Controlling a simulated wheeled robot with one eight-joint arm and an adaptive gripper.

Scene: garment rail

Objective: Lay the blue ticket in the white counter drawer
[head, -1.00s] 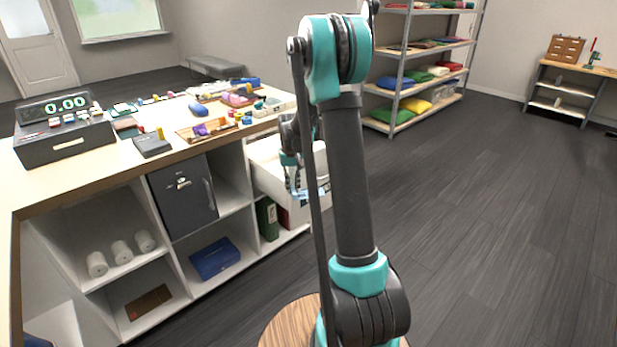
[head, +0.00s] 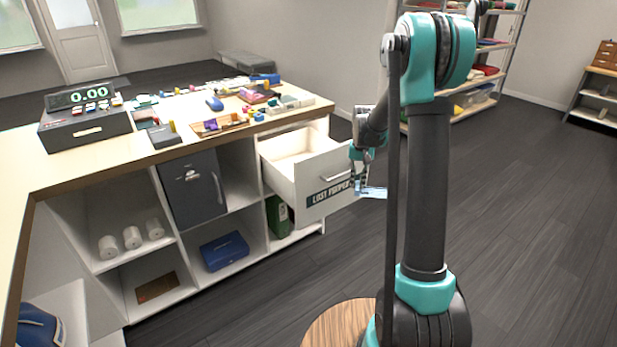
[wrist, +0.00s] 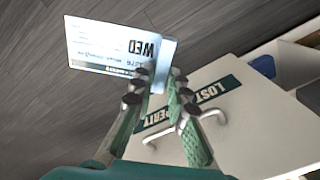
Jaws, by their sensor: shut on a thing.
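The white counter drawer (head: 284,178) is pulled open under the counter, with a "LOST PROPERTY" label on its front. Its visible interior looks empty in the head view. My gripper (head: 362,182) is in front of the drawer's right side, outside it. It is shut on the pale blue ticket (head: 373,192), which sticks out to the right. In the wrist view the ticket (wrist: 110,48) is printed with dark text and held at its edge between the fingertips of my gripper (wrist: 155,82). The drawer front (wrist: 215,108) with its handle lies beyond the fingers to the right.
The counter top (head: 100,147) carries a till (head: 85,125) and many small items, including an orange-brown tray (head: 218,126). A grey safe-like box (head: 193,190) and a blue box (head: 224,250) sit in the shelves below. Floor to the right is clear.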

